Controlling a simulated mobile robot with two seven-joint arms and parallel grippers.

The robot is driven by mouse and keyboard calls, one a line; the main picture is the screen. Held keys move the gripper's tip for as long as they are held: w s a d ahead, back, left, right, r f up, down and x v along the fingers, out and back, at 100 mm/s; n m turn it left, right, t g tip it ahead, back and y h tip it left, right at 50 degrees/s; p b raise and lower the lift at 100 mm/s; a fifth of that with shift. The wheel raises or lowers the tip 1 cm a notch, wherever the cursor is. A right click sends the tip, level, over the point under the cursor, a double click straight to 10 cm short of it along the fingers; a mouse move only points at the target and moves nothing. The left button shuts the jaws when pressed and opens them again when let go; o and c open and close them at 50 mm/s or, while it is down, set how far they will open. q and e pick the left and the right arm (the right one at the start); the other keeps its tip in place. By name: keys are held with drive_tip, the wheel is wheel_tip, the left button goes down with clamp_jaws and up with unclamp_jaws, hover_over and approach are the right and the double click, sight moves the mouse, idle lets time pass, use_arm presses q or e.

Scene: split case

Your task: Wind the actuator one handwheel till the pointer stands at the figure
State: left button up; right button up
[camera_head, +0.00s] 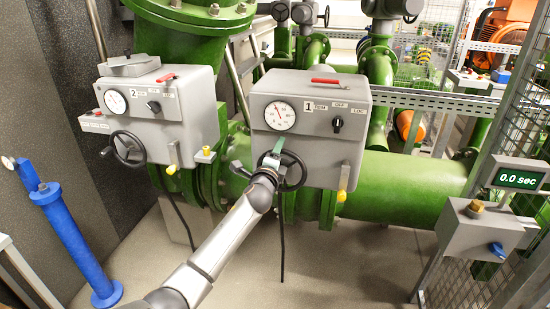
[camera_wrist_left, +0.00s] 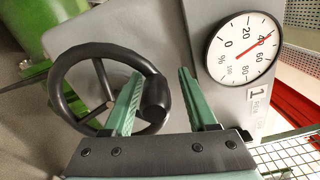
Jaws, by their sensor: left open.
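The actuator one box (camera_head: 340,150) is grey, with a label "1" and a red handle on top. Its black handwheel (camera_head: 296,182) is on the lower front; it also shows in the left wrist view (camera_wrist_left: 62,75). My left gripper (camera_head: 279,146) is at the wheel, open, its green fingers on either side of the wheel's knob (camera_wrist_left: 155,95) in the left wrist view. I cannot tell whether they touch it. The white dial (camera_wrist_left: 225,62) has a red pointer near 40; the dial also shows in the head view (camera_head: 280,116). My right gripper is not in view.
A similar actuator marked 2 (camera_head: 195,125) with its own handwheel (camera_head: 125,149) stands to the left. Green pipes (camera_head: 400,185) run behind. A blue post (camera_head: 72,240) stands at left.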

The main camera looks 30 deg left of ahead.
use_arm(q)
drive_tip(key=v, duration=1.2)
drive_tip(key=shift+s+r, duration=0.1)
drive_tip(key=shift+s, duration=0.05)
